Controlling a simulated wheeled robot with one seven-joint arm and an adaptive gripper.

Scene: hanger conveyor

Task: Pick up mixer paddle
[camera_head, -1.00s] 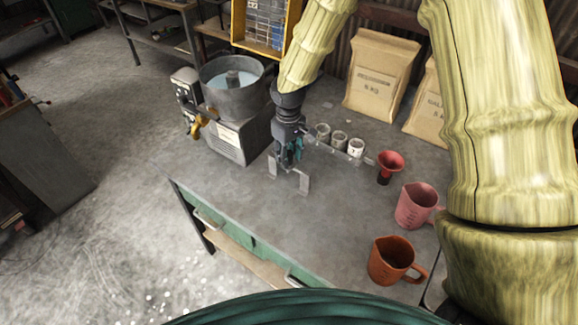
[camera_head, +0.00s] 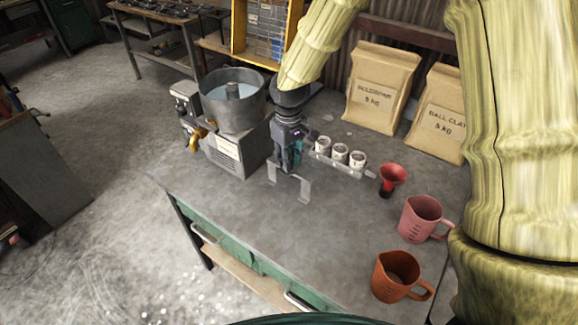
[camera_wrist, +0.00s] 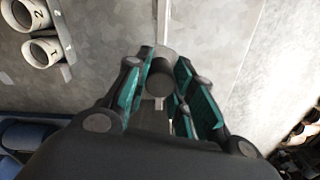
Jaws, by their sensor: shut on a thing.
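The mixer paddle (camera_head: 304,190) is a grey piece with a crossbar and two flat legs pointing down over the grey bench top (camera_head: 240,210). My gripper (camera_head: 289,164) is above it, pointing down, with its teal fingers closed on the paddle's upper part. In the wrist view, a dark round shaft end (camera_wrist: 160,76) sits between the teal fingers of my gripper (camera_wrist: 163,90). The fingers hide part of the shaft. I cannot tell whether the leg ends touch the bench.
A grey mixer (camera_head: 238,150) with a bowl stands close left. A rack with several numbered cups (camera_head: 340,153) is close right. A red funnel (camera_head: 393,175), a pink jug (camera_head: 421,220) and an orange jug (camera_head: 395,278) stand farther right. The front left bench is clear.

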